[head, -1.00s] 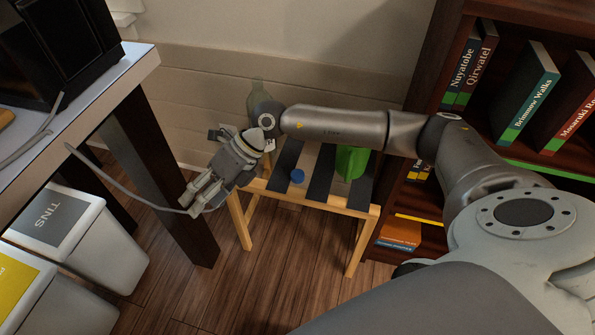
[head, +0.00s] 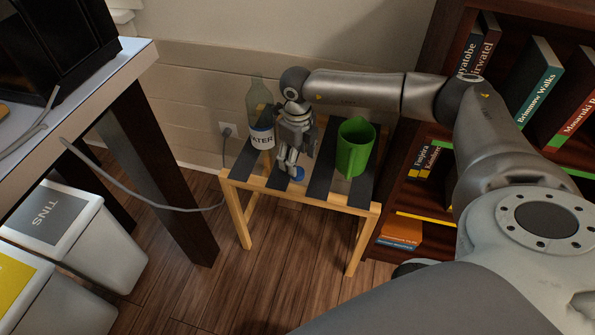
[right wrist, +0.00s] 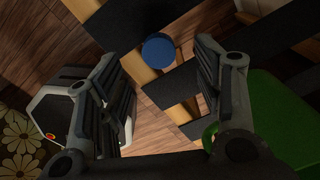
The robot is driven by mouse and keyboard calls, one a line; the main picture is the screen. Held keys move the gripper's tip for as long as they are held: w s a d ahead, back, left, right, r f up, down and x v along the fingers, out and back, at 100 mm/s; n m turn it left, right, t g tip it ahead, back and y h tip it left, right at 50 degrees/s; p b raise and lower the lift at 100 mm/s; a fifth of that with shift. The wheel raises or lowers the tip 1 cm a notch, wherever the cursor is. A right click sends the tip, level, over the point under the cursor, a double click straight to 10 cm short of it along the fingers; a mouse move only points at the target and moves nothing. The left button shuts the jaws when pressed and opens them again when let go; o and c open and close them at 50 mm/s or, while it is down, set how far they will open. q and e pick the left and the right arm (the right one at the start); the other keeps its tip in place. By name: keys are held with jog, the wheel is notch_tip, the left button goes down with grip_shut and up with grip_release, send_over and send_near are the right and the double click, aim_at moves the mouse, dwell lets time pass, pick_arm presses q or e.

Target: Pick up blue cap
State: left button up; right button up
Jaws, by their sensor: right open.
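The blue cap (head: 298,173) lies on the slatted top of a small wooden stool (head: 335,197). In the right wrist view the blue cap (right wrist: 158,50) shows as a round disc on a slat, between and beyond the fingertips. My right gripper (head: 290,168) is open and empty just above the stool, next to the cap, and partly covers it in the head view. In the right wrist view its two fingers (right wrist: 165,75) stand wide apart, not touching the cap. My left gripper does not show.
A green cup (head: 354,150) stands on the stool right of my right gripper. A clear bottle labelled WATER (head: 261,115) stands on the left side. A bookshelf (head: 420,210) is close on the right. A grey cable (head: 150,200) hangs between the table (head: 90,95) and a wall socket.

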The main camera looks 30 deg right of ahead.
aim_at(298, 169)
notch_tip(298, 169, down, 5)
jog(key=shift+f+b, duration=0.1)
jog(key=shift+b, duration=0.55)
jog(key=c, duration=0.8)
